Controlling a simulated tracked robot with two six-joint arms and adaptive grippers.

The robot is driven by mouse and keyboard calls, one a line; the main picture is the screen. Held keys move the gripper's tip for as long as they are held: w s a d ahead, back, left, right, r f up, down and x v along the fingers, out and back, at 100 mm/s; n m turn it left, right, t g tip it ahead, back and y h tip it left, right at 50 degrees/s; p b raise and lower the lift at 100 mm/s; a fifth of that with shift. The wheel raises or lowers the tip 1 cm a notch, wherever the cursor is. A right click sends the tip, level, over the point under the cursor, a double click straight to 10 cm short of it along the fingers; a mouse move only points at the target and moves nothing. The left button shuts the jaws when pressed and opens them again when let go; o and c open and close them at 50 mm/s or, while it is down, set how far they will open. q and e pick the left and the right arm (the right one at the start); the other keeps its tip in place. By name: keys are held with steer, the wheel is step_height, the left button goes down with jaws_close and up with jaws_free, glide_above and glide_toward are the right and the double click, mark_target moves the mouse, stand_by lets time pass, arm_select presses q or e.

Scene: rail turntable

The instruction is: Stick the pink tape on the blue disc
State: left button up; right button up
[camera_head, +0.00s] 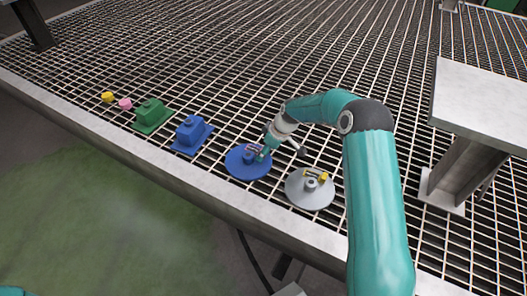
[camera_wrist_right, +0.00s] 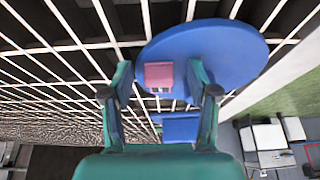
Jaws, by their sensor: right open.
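The blue disc (camera_head: 237,165) lies flat on the grating near its front edge, and fills the top of the right wrist view (camera_wrist_right: 230,42). A small pink piece (camera_wrist_right: 159,75), probably the tape, shows against the disc, between my right gripper's fingers. Gaps show on both sides of it, so the gripper (camera_wrist_right: 159,82) is open around it. Whether the piece touches the disc's surface is hard to tell. In the head view my right gripper (camera_head: 261,149) is low over the disc and hides part of it. My left gripper is not in view.
A grey disc (camera_head: 302,199) with a yellow piece (camera_head: 323,177) is right of the blue disc. A blue block (camera_head: 190,130), a green block (camera_head: 151,113), a pink object (camera_head: 125,104) and a yellow object (camera_head: 107,97) are to the left. A raised metal support (camera_head: 485,105) stands right.

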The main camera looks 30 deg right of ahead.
steer(key=shift+r, duration=0.15)
steer(key=shift+d+r, duration=0.1)
steer(key=shift+r, duration=0.2)
steer(key=v, duration=1.1)
steer(key=shift+s, duration=0.1)
